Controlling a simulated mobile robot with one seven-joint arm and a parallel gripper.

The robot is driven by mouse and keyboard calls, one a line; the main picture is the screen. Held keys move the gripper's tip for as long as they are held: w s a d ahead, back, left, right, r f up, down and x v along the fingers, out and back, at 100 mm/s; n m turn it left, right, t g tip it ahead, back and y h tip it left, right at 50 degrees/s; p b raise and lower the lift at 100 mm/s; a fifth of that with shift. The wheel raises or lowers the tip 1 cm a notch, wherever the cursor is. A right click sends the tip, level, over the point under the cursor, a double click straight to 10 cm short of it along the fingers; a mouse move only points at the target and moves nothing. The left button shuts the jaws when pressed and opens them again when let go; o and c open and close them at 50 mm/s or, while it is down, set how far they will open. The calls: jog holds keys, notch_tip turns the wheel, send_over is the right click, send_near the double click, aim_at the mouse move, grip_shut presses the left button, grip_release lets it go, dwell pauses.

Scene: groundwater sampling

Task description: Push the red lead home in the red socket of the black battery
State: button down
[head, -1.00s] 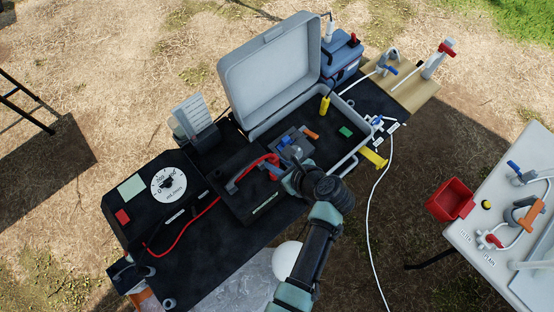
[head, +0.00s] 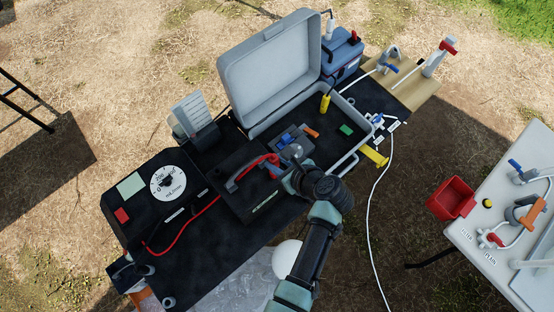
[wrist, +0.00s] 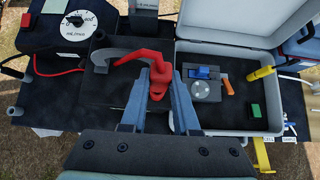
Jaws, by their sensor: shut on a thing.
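The black battery (head: 236,199) with its grey carry handle stands on the dark bench mat; it also shows in the wrist view (wrist: 105,92). The red lead (head: 262,160) arcs over the handle to the battery's right end. In the wrist view the red lead's plug (wrist: 158,76) sits between the two fingers of my gripper (wrist: 157,100), which is shut on it. In the head view my gripper (head: 287,181) is at the battery's right end. The red socket is hidden under the plug and fingers, so I cannot tell how deep the plug sits.
An open grey case (head: 352,165) stands just right of the battery, holding a grey device with a blue part, an orange-handled item and a green block. A dial box (head: 140,213) is at the left. A white tube hangs at the right. A red bin (head: 452,197) is further right.

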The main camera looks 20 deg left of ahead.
jog(key=shift+f+b, duration=0.95)
jog(key=shift+f, duration=0.55)
jog(key=c, duration=0.6)
grip_release()
jog(key=shift+d, duration=0.1)
jog(key=b+v, duration=0.1)
jog(key=v, duration=1.2)
jog(key=shift+b, duration=0.4)
jog(key=shift+w, duration=0.1)
